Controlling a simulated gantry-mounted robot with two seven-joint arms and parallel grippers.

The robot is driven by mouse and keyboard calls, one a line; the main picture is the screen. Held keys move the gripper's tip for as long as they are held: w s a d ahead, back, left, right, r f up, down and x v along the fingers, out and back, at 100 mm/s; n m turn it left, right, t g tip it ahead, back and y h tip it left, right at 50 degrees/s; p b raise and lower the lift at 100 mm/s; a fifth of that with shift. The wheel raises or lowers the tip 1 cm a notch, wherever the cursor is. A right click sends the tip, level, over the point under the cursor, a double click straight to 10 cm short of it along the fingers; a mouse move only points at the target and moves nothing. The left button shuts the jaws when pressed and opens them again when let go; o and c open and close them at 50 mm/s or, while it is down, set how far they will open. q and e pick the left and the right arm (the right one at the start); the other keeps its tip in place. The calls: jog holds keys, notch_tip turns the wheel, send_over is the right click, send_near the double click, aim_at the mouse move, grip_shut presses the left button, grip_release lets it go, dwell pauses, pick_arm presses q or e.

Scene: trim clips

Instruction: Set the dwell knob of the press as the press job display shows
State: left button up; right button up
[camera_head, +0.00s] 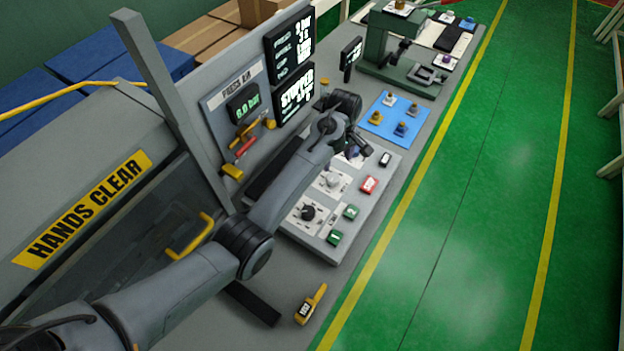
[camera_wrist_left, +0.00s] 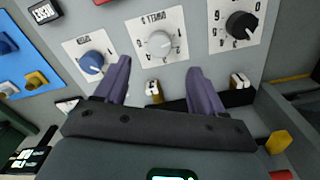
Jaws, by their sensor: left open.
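The dwell knob (camera_wrist_left: 160,44) is pale grey on a white numbered plate in the left wrist view. In the head view I take it to be the pale middle knob (camera_head: 333,179) of the control box. The job display (camera_head: 290,42) is the upper black screen on the upright panel; its text is small and partly cut off, with a 3 on its middle line. My left gripper (camera_wrist_left: 158,66) is open and empty, its fingers apart on either side below the dwell knob in the wrist view. It also shows above the control box (camera_head: 360,146). My right gripper is out of view.
A blue knob (camera_wrist_left: 92,62) and a black knob (camera_wrist_left: 240,24) flank the dwell knob. A red button (camera_head: 369,184) and green buttons (camera_head: 351,212) sit on the box's front part. Yellow handles are near the panel.

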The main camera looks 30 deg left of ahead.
aim_at(334, 178)
pick_arm(q)
notch_tip(334, 178, down, 10)
jog(key=shift+w+a+f+b, duration=0.1)
jog(key=shift+a+f+b, duration=0.1)
jog(key=shift+b, duration=0.15)
dwell(0.4)
jog(key=c, duration=1.1)
